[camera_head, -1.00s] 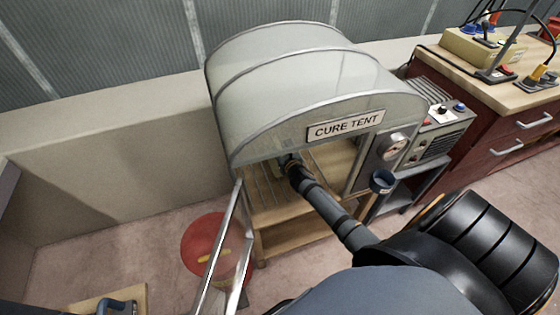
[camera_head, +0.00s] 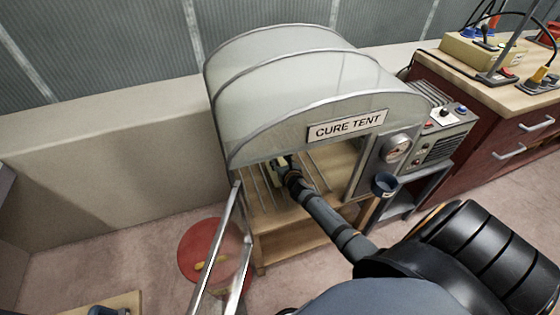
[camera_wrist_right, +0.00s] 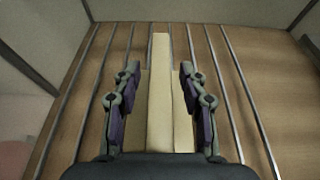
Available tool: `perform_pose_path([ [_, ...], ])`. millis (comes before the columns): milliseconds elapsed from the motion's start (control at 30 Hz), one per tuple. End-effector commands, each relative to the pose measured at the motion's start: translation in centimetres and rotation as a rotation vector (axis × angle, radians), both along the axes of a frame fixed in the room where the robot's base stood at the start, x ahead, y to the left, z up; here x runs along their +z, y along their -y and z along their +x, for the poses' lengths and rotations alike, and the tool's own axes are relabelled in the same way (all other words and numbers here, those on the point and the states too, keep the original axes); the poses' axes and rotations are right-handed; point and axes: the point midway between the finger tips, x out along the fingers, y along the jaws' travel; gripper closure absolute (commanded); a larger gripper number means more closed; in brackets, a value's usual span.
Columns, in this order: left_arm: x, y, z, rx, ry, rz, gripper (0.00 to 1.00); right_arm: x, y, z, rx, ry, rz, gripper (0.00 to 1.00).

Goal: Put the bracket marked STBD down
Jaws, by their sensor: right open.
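A cream bracket (camera_wrist_right: 160,95) with an upright rib and a flat base lies on the metal rods of the rack (camera_wrist_right: 226,70) in the right wrist view. No STBD mark can be read on it. My right gripper (camera_wrist_right: 160,104) is open, with one finger on each side of the bracket and a gap showing on both sides. In the head view my right gripper (camera_head: 284,170) is inside the front opening of the cure tent (camera_head: 300,95), partly hidden by my arm and the tent's edge.
The cure tent's hood and sign panel (camera_head: 347,125) hang low over my right arm. A red round-topped item (camera_head: 200,240) stands on the floor at left, behind metal rails (camera_head: 218,250).

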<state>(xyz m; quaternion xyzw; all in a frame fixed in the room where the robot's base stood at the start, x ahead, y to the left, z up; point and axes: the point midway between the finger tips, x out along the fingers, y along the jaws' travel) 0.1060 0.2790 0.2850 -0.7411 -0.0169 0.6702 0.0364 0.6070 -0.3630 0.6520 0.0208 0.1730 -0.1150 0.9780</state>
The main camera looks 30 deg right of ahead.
Motion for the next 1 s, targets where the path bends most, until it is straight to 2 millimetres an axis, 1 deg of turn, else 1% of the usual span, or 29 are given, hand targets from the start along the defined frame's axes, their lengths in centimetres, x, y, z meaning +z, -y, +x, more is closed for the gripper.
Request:
perform_pose_path([
  [133, 0.3, 0.0, 0.0, 0.0, -0.001, 0.0, 0.6, 0.5, 0.0, 0.0, 0.0, 0.001, 0.0, 0.57],
  [167, 0.3, 0.0, 0.0, 0.0, -0.001, 0.0, 0.6, 0.4, -0.1, -0.3, 0.0, 0.0, -0.001, 0.57],
  [267, 0.9, 0.0, 0.0, 0.0, -0.001, 0.0, 0.6, 1.0, -0.4, -1.9, 0.002, -0.003, -0.002, 0.57],
  [500, 1.7, 0.0, 0.0, 0.0, -0.001, 0.0, 0.6, 3.0, -1.7, -7.4, 0.002, -0.002, -0.002, 0.57],
  [600, 1.9, 0.0, -0.1, 0.0, -0.001, 0.0, 0.6, 3.6, -2.1, -9.1, 0.001, -0.001, -0.002, 0.57],
  [700, 1.9, 0.0, -0.1, 0.0, -0.001, 0.0, 0.6, 4.1, -2.4, -10.3, 0.001, 0.0, -0.002, 0.57],
  [800, 1.9, 0.0, -0.1, 0.0, -0.001, 0.0, 0.6, 4.3, -2.6, -10.9, -0.001, 0.0, 0.0, 0.57],
  [1000, 1.9, 0.0, 0.0, 0.0, -0.001, 0.0, 0.6, 4.4, -2.6, -11.0, -0.001, 0.001, -0.001, 0.57],
])
